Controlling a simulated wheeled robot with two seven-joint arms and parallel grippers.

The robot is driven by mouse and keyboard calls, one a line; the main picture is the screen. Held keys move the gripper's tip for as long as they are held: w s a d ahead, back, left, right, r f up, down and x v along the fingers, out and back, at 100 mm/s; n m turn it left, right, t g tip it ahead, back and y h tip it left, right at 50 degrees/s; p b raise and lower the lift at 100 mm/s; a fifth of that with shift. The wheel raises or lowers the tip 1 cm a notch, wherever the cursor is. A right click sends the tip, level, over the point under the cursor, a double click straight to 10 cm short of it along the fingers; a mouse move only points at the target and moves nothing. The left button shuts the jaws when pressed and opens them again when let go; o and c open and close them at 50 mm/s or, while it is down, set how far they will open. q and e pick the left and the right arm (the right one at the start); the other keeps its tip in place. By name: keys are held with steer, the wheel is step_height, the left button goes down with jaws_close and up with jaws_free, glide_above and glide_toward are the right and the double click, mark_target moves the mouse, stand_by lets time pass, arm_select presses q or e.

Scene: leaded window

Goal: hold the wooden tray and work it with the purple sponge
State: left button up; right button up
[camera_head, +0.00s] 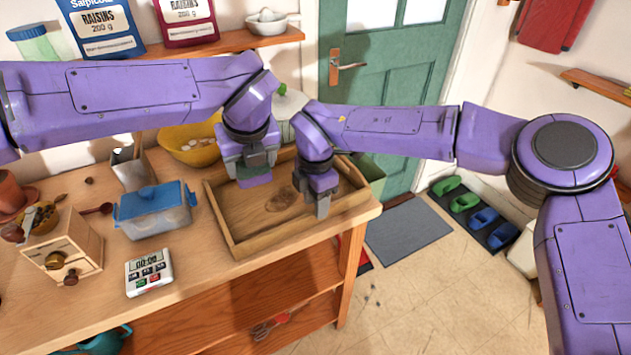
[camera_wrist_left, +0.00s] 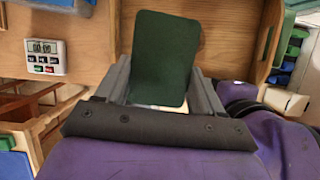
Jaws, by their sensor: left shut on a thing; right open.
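The wooden tray (camera_head: 245,215) lies on the wooden table near its right end, with a dark oval stain on its floor. Part of it also shows in the left wrist view (camera_wrist_left: 228,35). My left gripper (camera_head: 255,163) is over the tray's back left part, shut on the sponge (camera_wrist_left: 165,58). The sponge's dark green face fills the space between the fingers; a purple part shows below it in the head view. I cannot tell whether it touches the tray. My right gripper (camera_head: 322,203) is open, pointing down over the tray's right part, near the front rim. It holds nothing visible.
A blue-lidded dish (camera_head: 153,210), a white timer (camera_head: 149,272) and a wooden grinder (camera_head: 62,250) stand left of the tray. A yellow bowl (camera_head: 190,143) is behind it. The table's front edge is close to the tray. Floor and a grey mat (camera_head: 408,230) lie to the right.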

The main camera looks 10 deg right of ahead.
steer(key=shift+f, duration=1.95)
jaws_close()
arm_select(q)
steer(key=w+d+f+m+h, duration=0.3)
steer(key=w+m, duration=0.2)
steer(key=m, duration=0.2)
steer(key=m+g+h, duration=0.3)
steer(key=m, duration=0.8)
glide_above(289, 193)
step_height(289, 193, down, 4)
steer(key=shift+f, duration=3.15)
